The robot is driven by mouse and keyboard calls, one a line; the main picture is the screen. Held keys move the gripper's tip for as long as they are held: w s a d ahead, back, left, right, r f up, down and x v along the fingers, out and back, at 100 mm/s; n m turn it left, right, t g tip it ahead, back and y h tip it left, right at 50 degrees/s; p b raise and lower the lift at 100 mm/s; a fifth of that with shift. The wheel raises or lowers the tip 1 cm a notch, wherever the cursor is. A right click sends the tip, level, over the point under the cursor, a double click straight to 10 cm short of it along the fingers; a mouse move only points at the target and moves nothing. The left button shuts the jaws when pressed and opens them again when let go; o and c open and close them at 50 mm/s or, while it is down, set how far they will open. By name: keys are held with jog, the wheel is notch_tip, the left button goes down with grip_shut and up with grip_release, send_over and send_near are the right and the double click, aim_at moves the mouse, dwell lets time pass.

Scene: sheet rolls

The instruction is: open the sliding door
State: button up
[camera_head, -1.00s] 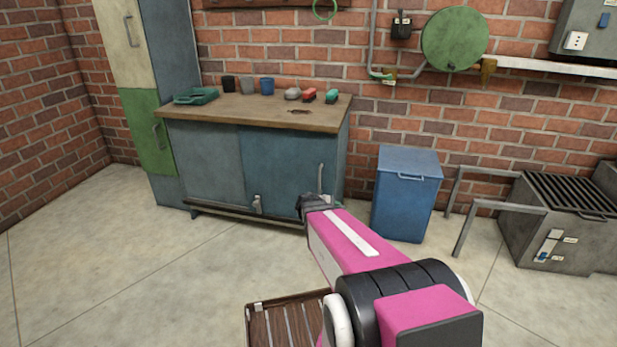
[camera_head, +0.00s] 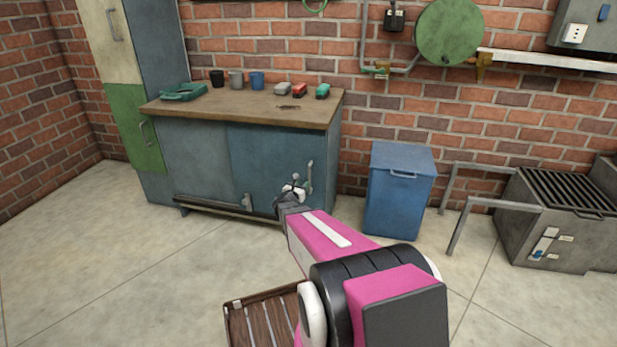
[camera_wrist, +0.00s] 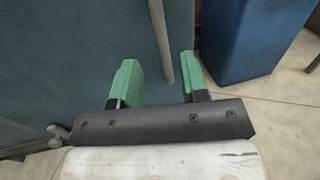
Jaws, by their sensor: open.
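The blue-grey cabinet has a left door panel (camera_head: 192,158) and a bluer right sliding door (camera_head: 262,160), which looks shut. A vertical bar handle (camera_head: 310,176) stands near the right door's right edge. My gripper (camera_head: 296,187) is open in front of that door, just left of the handle in the head view. In the wrist view its two green fingers (camera_wrist: 157,82) are spread, and the handle (camera_wrist: 160,42) shows in the gap between them, nearer the right finger. The handle's lower end is beside the fingers. I cannot tell whether they touch it.
A blue bin (camera_head: 398,195) stands right of the cabinet. A grey lever-like fitting (camera_head: 247,201) sits low on the cabinet front by a dark rail. A slatted wooden crate (camera_head: 262,318) lies on the floor near my arm. Mugs and small items stand on the worktop (camera_head: 240,108).

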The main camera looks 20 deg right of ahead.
aim_at(309, 176)
jog(key=x, duration=0.8)
jog(key=shift+w+d, duration=0.15)
jog(key=shift+d, duration=0.05)
grip_shut()
